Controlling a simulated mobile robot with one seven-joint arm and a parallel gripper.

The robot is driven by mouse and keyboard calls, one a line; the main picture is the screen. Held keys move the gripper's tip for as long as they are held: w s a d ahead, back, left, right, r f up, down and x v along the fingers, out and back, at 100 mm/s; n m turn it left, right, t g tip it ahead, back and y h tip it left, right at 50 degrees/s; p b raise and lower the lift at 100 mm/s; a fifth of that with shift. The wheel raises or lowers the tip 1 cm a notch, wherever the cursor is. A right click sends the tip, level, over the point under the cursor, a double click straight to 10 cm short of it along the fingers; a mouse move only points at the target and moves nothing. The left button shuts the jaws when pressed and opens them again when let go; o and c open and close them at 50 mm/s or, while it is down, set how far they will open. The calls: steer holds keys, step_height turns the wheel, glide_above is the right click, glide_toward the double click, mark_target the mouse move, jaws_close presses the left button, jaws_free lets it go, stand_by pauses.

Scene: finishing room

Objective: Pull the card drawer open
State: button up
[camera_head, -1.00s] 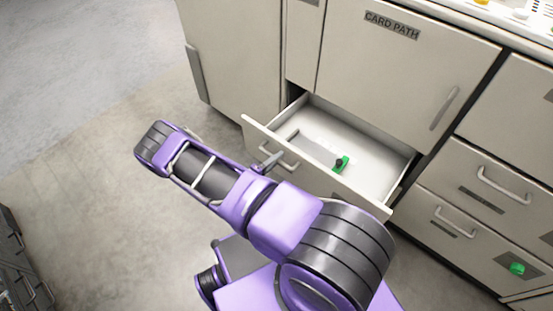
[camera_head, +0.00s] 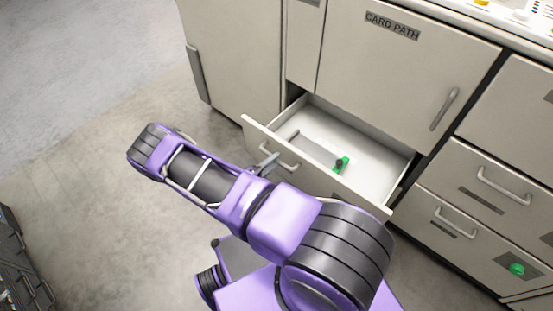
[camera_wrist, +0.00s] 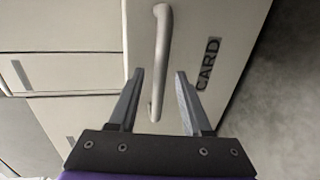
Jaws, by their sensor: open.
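The card drawer (camera_head: 360,190) stands pulled out below the cabinet door labelled CARD PATH. Its front carries a pale bar handle (camera_head: 284,157), which also shows in the wrist view (camera_wrist: 162,40). Part of a CARD label (camera_wrist: 208,65) is on the drawer front there. My gripper (camera_wrist: 159,75) is open, its two fingers apart, with the lower part of the handle between them in the picture. In the head view my gripper (camera_head: 267,164) is close to the handle. Whether it touches cannot be told. My arm hides part of the drawer front.
Inside the drawer lie a green item (camera_head: 341,165) and a grey strip. The CARD PATH door (camera_head: 390,75) above is shut. More shut drawers (camera_head: 490,190) are on the right. A dark crate (camera_head: 20,265) stands at the lower left.

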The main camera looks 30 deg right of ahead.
steer(key=v, duration=1.5)
steer(key=shift+p, duration=0.3)
steer(key=shift+a, duration=0.1)
